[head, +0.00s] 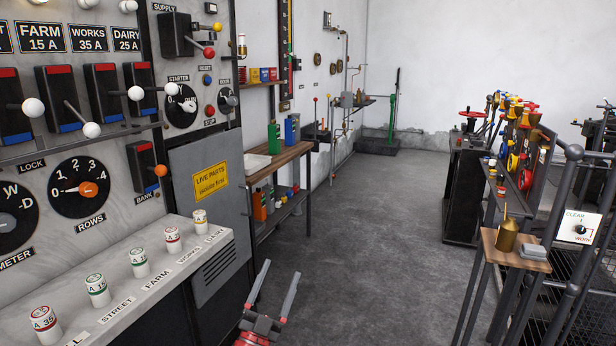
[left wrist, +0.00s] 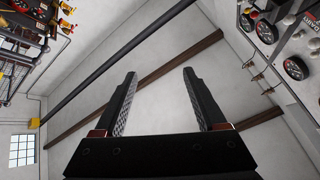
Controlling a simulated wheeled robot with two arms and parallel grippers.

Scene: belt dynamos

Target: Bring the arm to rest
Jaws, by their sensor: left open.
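My left gripper (head: 274,292) shows at the bottom middle of the head view, in front of the grey cabinet. Its two fingers point up and stand apart, with nothing between them. In the left wrist view the same gripper (left wrist: 160,95) has its dark ridged fingers spread wide, with only the ceiling and its beams behind them. It touches nothing that I can see. My right gripper is in neither view.
A switch panel with a ledge (head: 150,275) of labelled fuses is close on the left. A workbench (head: 285,158) stands beyond the grey cabinet (head: 212,200). A small wooden shelf (head: 515,256) and railing are on the right. The floor (head: 370,220) between is clear.

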